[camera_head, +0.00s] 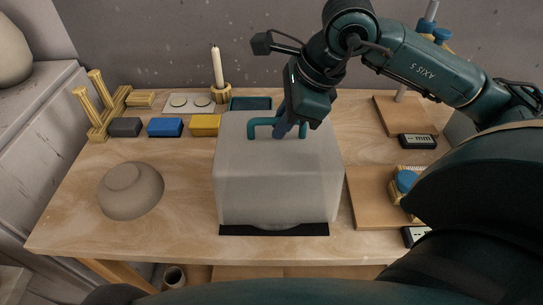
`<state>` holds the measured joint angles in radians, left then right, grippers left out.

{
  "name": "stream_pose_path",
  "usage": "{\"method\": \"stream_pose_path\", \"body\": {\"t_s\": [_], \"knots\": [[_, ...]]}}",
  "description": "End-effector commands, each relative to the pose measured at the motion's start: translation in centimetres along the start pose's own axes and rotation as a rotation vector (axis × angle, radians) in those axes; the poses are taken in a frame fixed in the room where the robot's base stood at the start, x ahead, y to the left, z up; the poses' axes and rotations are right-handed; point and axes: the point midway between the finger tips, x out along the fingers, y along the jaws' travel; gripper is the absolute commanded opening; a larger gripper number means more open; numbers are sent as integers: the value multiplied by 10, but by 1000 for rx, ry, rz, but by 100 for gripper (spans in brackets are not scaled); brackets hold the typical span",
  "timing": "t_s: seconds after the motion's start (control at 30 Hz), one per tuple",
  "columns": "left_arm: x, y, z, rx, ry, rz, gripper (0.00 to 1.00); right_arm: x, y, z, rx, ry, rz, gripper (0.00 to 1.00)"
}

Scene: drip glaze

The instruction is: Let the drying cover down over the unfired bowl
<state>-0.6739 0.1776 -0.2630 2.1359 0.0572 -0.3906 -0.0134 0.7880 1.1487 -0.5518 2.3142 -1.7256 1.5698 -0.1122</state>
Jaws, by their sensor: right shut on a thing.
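The drying cover (279,180) is a pale, translucent box with a teal handle (252,128) on top. My right gripper (283,130) is shut on that handle from above. The cover is upright over a black mat (232,230) at the middle of the table. I cannot tell whether its lower edge touches the mat. A faint rounded pale shape shows at its lower edge, perhaps a bowl, mostly hidden by the cover. A grey bowl (132,192) lies upside down on the table to the left. My left gripper is out of view.
Behind the cover are a candle (217,68) in a holder, a white plate (189,103) and grey, blue (165,127) and yellow blocks. A wooden rack (98,110) stands back left. Boards (372,198) with small displays lie right. Bare table separates bowl and cover.

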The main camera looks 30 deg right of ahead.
Motion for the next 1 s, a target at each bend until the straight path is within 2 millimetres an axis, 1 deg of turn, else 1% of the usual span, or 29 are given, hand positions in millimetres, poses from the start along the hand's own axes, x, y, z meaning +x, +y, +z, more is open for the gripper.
{"method": "stream_pose_path", "body": {"t_s": [0.6,0.83,1.0], "knots": [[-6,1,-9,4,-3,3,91,-17,-3,7,0,-2,-1,0],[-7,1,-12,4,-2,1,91,-20,-4,9,0,-2,-1,0],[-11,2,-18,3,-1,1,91,-30,-5,13,0,-3,-2,0]]}}
